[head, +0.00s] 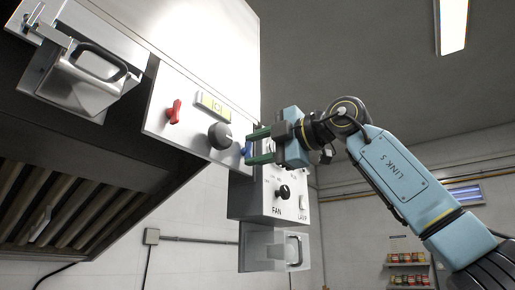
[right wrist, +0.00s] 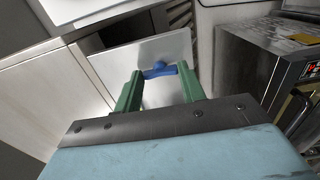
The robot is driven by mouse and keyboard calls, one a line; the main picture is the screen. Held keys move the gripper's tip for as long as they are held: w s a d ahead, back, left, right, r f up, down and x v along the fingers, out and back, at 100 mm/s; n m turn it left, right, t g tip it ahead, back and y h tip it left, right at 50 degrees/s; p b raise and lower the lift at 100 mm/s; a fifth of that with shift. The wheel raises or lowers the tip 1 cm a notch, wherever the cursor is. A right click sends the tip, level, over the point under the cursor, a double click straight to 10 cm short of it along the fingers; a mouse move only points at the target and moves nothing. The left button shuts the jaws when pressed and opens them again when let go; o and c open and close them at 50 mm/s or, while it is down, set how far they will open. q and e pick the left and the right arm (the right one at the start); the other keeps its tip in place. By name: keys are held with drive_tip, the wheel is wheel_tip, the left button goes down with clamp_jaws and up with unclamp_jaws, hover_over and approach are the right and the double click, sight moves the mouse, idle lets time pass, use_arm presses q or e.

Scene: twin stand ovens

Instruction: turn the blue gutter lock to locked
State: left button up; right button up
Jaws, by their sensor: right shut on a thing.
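The blue gutter lock (head: 245,152) is at the right end of the metal control panel (head: 160,112) in the head view, mostly hidden by my right gripper (head: 256,146). In the right wrist view the blue lock handle (right wrist: 160,70) lies crosswise between the two green fingers, with the light panel plate behind it. My right gripper is shut on it. Which position the lock points to cannot be read. My left gripper is not in view.
Below hangs a box with a FAN knob (head: 283,192) and a lamp switch. A metal box with a handle (head: 85,75) is at upper left.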

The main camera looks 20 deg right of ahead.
drive_tip(key=o, duration=1)
drive_tip(key=shift+s+d, duration=0.1)
drive_tip(key=b+v, duration=0.3)
drive_tip(key=v, duration=1)
